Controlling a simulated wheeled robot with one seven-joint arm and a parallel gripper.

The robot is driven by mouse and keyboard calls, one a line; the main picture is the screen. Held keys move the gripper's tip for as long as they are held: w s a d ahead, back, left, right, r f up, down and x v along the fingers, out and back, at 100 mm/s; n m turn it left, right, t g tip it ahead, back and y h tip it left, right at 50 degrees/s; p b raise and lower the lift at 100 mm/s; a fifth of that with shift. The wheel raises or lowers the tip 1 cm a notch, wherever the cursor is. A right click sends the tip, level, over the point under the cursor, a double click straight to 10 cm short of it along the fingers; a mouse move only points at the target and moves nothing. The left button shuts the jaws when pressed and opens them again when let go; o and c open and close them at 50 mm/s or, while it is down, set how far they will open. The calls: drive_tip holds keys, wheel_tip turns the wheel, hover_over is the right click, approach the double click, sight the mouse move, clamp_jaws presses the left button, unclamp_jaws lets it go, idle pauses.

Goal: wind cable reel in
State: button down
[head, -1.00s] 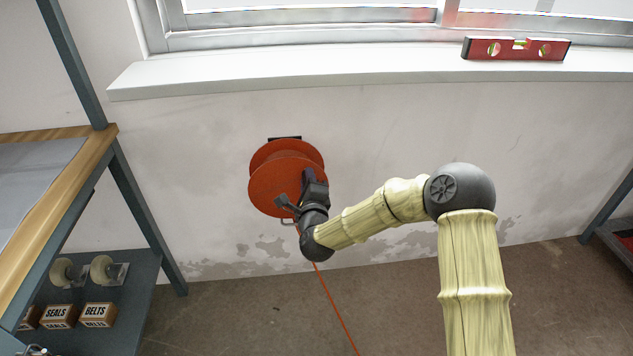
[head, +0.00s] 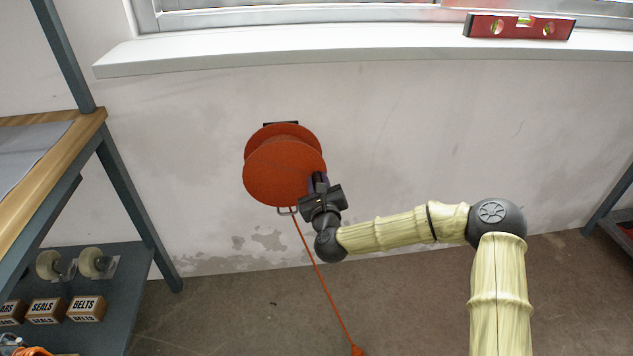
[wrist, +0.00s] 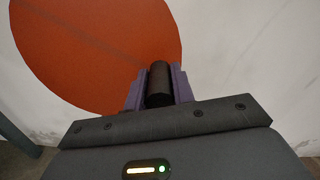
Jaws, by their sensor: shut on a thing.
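The orange cable reel (head: 283,172) is mounted on the wall below the window sill. It also fills the upper left of the wrist view (wrist: 95,45). My gripper (head: 318,184) is at the reel's lower right edge. In the wrist view its purple-lined fingers (wrist: 158,85) are shut on a black cylindrical crank handle (wrist: 159,82) at the reel's rim. The orange cable (head: 320,278) runs from a small guide loop (head: 287,211) under the reel down to the floor, where an orange end piece (head: 357,350) shows at the bottom edge.
A workbench with a wooden top (head: 62,157) and a lower shelf holding labelled boxes (head: 46,311) stands at left. A red level (head: 519,26) lies on the white window sill (head: 370,45). Wall and floor around the reel are clear.

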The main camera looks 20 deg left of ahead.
drive_tip(key=shift+d+f+m, duration=0.1)
drive_tip(key=shift+f+m, duration=0.2)
drive_tip(key=shift+m, duration=0.1)
drive_tip(key=c, duration=1.2)
unclamp_jaws()
drive_tip(key=shift+s, duration=0.1)
drive_tip(key=shift+s, duration=0.15)
drive_tip(key=p+v, duration=0.4)
drive_tip(key=v, duration=1.3)
drive_tip(key=shift+f, duration=0.1)
